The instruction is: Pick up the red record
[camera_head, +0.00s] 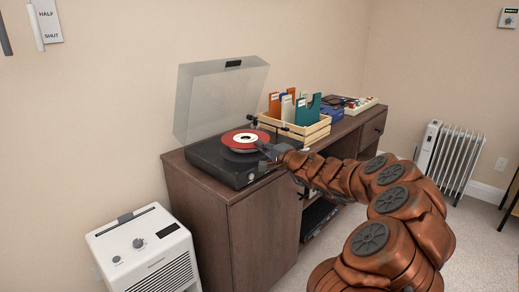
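The turntable's clear grey lid (218,98) stands open behind. My gripper (262,148) reaches in from the right, with its fingers at the record's right edge. The fingers are small and dark here, so I cannot tell whether they are closed on the record.
A wooden crate (311,131) of upright colored sleeves stands right of the turntable. Behind it on the brown cabinet (263,226) are a blue box (331,115) and a pale device (359,105). A white heater (147,250) stands at left, a radiator (457,160) at right.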

